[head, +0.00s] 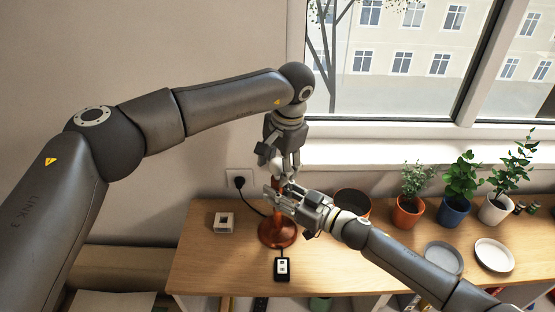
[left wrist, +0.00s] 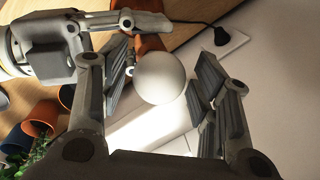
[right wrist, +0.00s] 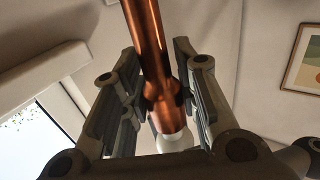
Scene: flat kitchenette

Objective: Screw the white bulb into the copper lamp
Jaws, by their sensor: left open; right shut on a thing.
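The copper lamp (head: 278,232) stands upright on the wooden counter. My right gripper (head: 276,198) is shut on its stem, and the copper stem (right wrist: 145,40) runs between the fingers in the right wrist view. The white bulb (head: 279,172) is at the lamp's top end; part of it also shows against the copper socket (right wrist: 172,120) in the right wrist view. How deep it sits I cannot tell. My left gripper (head: 282,160) points down from above. Its fingers are open on either side of the round bulb (left wrist: 160,78), with gaps visible in the left wrist view.
A switch box (head: 282,268) on the lamp's cable lies in front of the base. A white box (head: 223,222) stands to the left. A round brown pot (head: 352,202), potted plants (head: 408,212) and plates (head: 494,254) stand to the right. The window is behind.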

